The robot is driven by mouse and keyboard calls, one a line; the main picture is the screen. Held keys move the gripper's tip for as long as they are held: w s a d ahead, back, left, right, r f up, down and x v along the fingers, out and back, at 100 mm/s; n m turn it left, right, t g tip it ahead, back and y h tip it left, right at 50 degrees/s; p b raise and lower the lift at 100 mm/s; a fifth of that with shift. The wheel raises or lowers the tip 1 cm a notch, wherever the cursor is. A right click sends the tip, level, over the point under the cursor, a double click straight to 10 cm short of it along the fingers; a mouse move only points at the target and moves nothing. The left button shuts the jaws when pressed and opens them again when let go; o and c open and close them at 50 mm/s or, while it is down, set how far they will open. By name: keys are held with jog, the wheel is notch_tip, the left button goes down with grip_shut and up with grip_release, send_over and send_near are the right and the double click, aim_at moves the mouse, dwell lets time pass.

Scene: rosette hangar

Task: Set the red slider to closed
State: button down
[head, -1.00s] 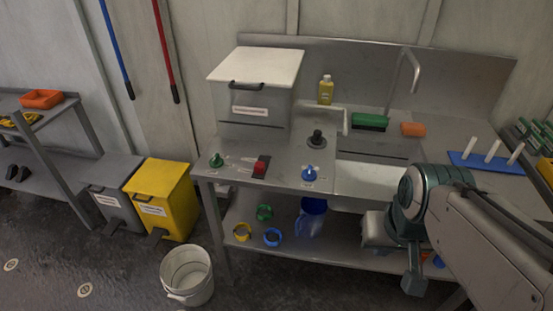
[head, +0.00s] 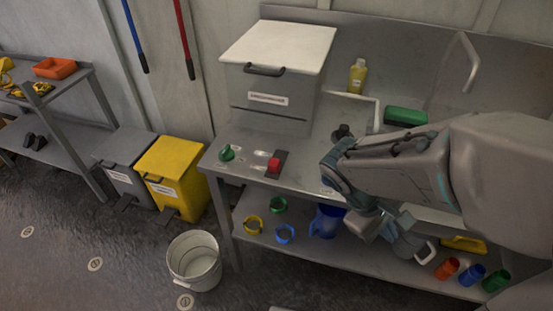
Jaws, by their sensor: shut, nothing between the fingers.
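The red slider (head: 274,164) is a red knob on a short dark track on the steel worktop, between the green knob and my arm. The knob sits toward the near part of its track, and the dark far part lies bare behind it. Its small labels are too small to read. My arm reaches in from the right and folds down at the worktop's front edge. My gripper (head: 366,226) is low, right of the slider and apart from it. It is shut and empty; its fingertips are hard to make out.
A green knob (head: 227,153) stands left of the slider, and a black knob (head: 342,131) stands behind to the right. A lidded steel box (head: 272,90) stands behind. The lower shelf holds coloured rings and a blue jug (head: 327,221). A bucket (head: 194,262) stands on the floor.

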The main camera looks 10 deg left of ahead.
jog(key=w+a+f+n+t+h+b, duration=0.1)
jog(key=w+a+f+n+t+h, duration=0.25)
jog(key=w+a+n+t, duration=0.35)
jog(key=n+t+y+b, duration=0.1)
jog(key=n+t+y, duration=0.9)
jog(key=n, duration=0.8)
send_near(272, 168)
jog(key=shift+t+h, duration=0.3)
jog(key=shift+h, duration=0.25)
jog(key=w, duration=0.2)
jog(key=w+p, duration=0.1)
jog(key=w, duration=0.1)
jog(key=w+p, duration=0.1)
jog(key=w, duration=0.2)
jog(key=shift+f, duration=0.25)
